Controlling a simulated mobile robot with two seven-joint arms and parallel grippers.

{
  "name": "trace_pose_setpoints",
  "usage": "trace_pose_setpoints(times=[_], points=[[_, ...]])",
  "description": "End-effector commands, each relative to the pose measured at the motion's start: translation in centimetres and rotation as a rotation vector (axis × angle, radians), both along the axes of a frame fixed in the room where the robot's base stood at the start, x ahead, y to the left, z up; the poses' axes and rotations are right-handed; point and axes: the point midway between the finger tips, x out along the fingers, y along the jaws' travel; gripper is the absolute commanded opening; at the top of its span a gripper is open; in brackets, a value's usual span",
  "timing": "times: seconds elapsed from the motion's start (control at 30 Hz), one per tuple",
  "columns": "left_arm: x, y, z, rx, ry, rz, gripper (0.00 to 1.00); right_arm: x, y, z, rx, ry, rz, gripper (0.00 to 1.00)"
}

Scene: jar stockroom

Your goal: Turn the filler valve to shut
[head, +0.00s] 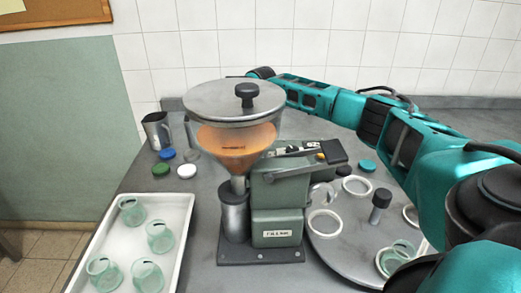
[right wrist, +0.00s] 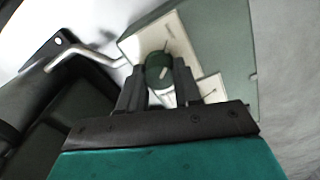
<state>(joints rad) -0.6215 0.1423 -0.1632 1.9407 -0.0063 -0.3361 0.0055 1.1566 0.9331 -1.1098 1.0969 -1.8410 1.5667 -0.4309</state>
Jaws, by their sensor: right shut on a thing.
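The filler (head: 285,190) stands mid-table in the head view, with a green body, a lidded metal hopper (head: 215,100) of orange content and a metal cylinder (head: 235,215) below. In the right wrist view, a round dark green knob (right wrist: 158,62) with a pale mark sits on a cream plate (right wrist: 180,45) on a green surface; it looks like the valve knob. My right gripper (right wrist: 158,88) is shut on this knob, one finger on each side. In the head view my right arm reaches behind the hopper, which hides the gripper. The valve's setting cannot be read. My left gripper is not in view.
A white tray (head: 187,225) with several greenish jars is at left. Loose lids (head: 187,171) and a metal jug (head: 157,130) lie behind it. A round turntable (head: 345,250) with rings and jars is at right. A bent metal rod (right wrist: 85,53) passes close to the knob.

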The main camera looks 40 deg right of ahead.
Motion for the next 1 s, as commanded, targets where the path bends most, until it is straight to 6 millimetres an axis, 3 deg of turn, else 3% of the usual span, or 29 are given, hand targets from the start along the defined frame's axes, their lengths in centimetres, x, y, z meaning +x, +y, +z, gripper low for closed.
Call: trace_pose_setpoints(times=[0.3, 0.83, 0.87, 1.0], points=[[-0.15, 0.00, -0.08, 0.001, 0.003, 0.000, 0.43, 0.07, -0.03, 0.10, 0.002, -0.003, 0.115, 0.03], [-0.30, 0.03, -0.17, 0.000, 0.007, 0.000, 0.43, 0.08, -0.03, 0.11, 0.001, -0.003, 0.136, 0.03], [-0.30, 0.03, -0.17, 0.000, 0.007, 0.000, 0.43, 0.08, -0.03, 0.12, 0.001, -0.003, 0.136, 0.35], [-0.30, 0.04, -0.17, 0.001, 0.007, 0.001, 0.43, 0.07, -0.03, 0.09, 0.001, -0.003, 0.136, 0.49]])
